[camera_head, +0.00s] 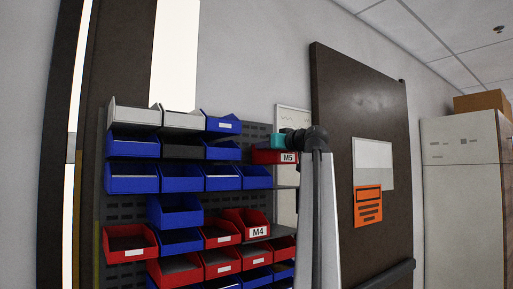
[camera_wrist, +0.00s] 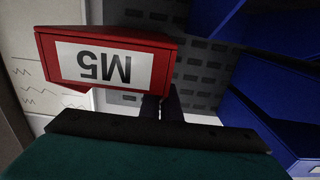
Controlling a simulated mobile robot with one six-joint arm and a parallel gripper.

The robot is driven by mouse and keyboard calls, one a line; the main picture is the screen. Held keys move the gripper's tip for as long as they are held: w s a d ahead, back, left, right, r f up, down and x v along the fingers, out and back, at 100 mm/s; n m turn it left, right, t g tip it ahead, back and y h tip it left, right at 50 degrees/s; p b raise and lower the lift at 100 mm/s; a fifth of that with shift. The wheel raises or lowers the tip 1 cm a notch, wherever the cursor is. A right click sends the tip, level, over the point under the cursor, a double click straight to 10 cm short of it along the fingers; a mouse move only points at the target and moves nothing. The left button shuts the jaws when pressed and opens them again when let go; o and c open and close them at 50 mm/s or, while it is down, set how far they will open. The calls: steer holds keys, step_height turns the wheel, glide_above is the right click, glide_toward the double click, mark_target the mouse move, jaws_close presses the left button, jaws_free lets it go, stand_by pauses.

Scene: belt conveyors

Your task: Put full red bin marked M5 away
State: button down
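The red bin marked M5 (camera_head: 262,157) is upright at the upper right of the bin rack in the head view. In the wrist view its front and label (camera_wrist: 102,66) fill the upper left, upside down. My gripper (camera_head: 279,141) is just above the bin, its teal body touching the view of the bin's top edge. In the wrist view my gripper's dark fingers (camera_wrist: 162,104) are close together at the bin's side wall, one finger partly hidden behind the bin's front. The gripper appears shut on that wall. The bin's contents are hidden.
The rack holds blue bins (camera_head: 132,178), several red bins and a red bin marked M4 (camera_head: 252,225) lower down. A narrow shelf strip below the M5 bin looks bare. A dark door (camera_head: 345,110) and a white cabinet (camera_head: 462,190) stand to the right.

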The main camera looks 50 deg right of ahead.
mark_target(264, 163)
steer(key=shift+f, duration=0.15)
stand_by(0.4)
steer(key=shift+f, duration=3.2)
steer(key=shift+f, duration=0.6)
steer(key=c, duration=1.9)
jaws_free()
steer(key=shift+s+b, duration=0.15)
steer(key=shift+b, duration=0.15)
steer(key=shift+s+a+f+b, duration=0.1)
steer(key=shift+s+a+b, duration=0.1)
steer(key=shift+s+b, duration=0.25)
steer(key=shift+b+v, duration=1.85)
steer(key=shift+v, duration=4.45)
